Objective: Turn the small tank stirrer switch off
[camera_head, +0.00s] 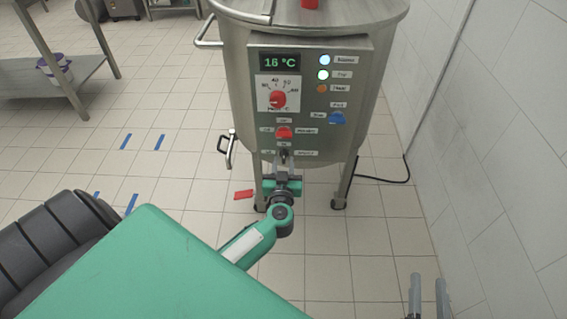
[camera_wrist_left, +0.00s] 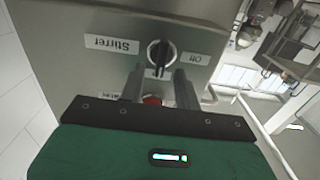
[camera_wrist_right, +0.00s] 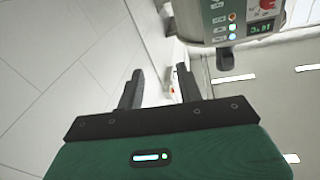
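The stirrer switch is a dark knob (camera_wrist_left: 161,53) on the lower front of the steel tank (camera_head: 236,75), between the labels "Stirrer" (camera_wrist_left: 112,44) and "Off" (camera_wrist_left: 192,57), which appear upside down in the left wrist view. Its bar runs roughly up and down there; which label it points to I cannot tell. My left gripper (camera_wrist_left: 160,82) is open, with a fingertip toward each side of the knob and a gap visible on both sides. In the head view my left gripper (camera_head: 285,163) is at the panel's bottom. My right gripper (camera_wrist_right: 156,82) is open and empty, away from the tank.
Above the switch are a red switch (camera_head: 284,133), a blue knob (camera_head: 338,118), a red temperature dial (camera_head: 278,99) and a display (camera_head: 280,62) reading 16 °C. A white tiled wall (camera_head: 500,130) bounds the right side.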

